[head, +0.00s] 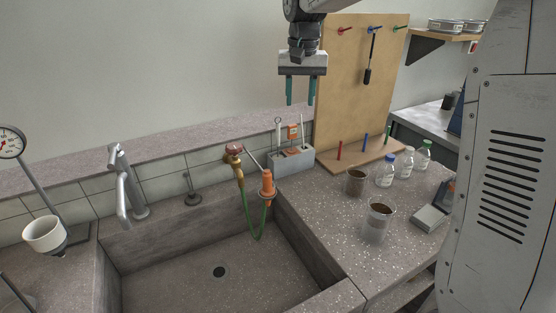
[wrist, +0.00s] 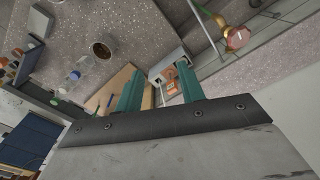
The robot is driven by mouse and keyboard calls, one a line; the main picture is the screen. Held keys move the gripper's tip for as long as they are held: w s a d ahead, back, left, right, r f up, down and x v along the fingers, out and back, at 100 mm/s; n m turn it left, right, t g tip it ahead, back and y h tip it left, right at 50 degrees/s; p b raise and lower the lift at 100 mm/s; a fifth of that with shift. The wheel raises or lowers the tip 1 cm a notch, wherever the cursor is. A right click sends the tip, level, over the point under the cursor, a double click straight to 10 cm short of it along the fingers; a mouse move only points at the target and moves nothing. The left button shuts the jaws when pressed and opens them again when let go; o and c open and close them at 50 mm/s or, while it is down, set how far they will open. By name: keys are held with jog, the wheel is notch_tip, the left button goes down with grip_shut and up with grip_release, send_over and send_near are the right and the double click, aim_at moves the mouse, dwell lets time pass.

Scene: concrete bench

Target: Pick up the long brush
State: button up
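My gripper (head: 300,98) hangs high above the back right of the sink, fingers pointing down. Its two teal fingers are apart with nothing between them; they also show in the wrist view (wrist: 157,82). Below it, a grey holder (head: 291,162) stands at the sink's back right corner. Upright in it are a thin white handle with a looped top (head: 278,128), an orange packet (head: 292,132) and another thin light stem (head: 302,128). A dark long-shafted tool (head: 370,62) hangs from the blue peg of the wooden board. I cannot tell which is the long brush; no bristles show clearly.
The wooden pegboard (head: 345,95) stands right of my gripper. An orange-handled hose tool (head: 267,185) and brass tap (head: 236,165) are left of the holder. Brown-filled beakers (head: 379,220) and several bottles (head: 386,172) stand on the right counter. The sink (head: 190,280) is empty.

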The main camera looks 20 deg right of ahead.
jog(key=m, duration=0.1)
send_over(278, 122)
notch_tip(278, 122, down, 9)
jog(key=shift+w+d, duration=0.15)
jog(key=shift+w+f, duration=0.2)
jog(key=shift+f, duration=0.1)
notch_tip(278, 122, down, 8)
jog(key=shift+s+r, duration=0.1)
jog(key=shift+r, duration=0.1)
grip_shut()
